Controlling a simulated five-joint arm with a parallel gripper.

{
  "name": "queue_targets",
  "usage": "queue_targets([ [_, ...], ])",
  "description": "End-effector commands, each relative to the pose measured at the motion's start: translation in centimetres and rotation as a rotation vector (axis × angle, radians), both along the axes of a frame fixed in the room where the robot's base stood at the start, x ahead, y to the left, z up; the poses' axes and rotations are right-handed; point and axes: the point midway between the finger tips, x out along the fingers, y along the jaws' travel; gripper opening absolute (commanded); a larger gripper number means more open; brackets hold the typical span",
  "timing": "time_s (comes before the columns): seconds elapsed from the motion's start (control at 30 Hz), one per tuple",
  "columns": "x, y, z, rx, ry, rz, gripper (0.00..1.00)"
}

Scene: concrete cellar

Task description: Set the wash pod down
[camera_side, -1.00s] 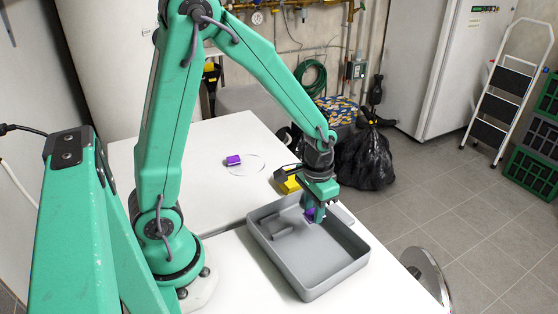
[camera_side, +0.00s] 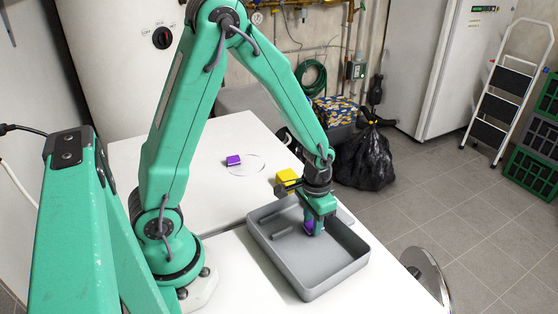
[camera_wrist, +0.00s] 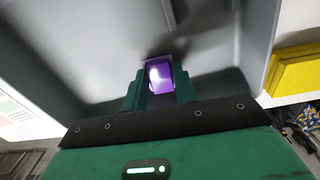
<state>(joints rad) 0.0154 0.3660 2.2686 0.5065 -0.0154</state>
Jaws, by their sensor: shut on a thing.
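My gripper (camera_side: 315,226) is shut on a purple wash pod (camera_side: 308,227), low inside a grey tray (camera_side: 312,292). The wrist view shows the pod (camera_wrist: 160,76) between my two green fingers (camera_wrist: 159,88), with a bright glint on its face. The gripper hides part of the pod in the side view. I cannot tell whether the pod touches the tray floor. A second purple block (camera_side: 233,160) lies on the white table by a thin drawn circle (camera_side: 251,166).
A low grey ridge (camera_side: 283,235) stands on the tray floor left of my gripper. A yellow block (camera_side: 287,177) sits just behind the tray and also shows in the wrist view (camera_wrist: 292,70). A round metal disc (camera_side: 426,272) is right of the table. The white table (camera_side: 185,150) is mostly clear.

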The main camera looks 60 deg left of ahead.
Motion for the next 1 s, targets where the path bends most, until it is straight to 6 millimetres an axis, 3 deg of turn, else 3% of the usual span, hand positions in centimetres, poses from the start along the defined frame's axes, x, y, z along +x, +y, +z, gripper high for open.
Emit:
queue_targets([
  [0.03, 0.0, 0.0, -0.1, 0.0, 0.0, 0.0, 0.32],
  [0.13, 0.0, 0.0, -0.1, 0.0, 0.0, 0.0, 0.5],
  [0.67, 0.0, 0.0, 0.7, 0.0, -0.002, 0.0, 0.5],
  [1.0, 0.1, 0.0, 4.2, 0.0, -0.005, 0.0, 0.5],
])
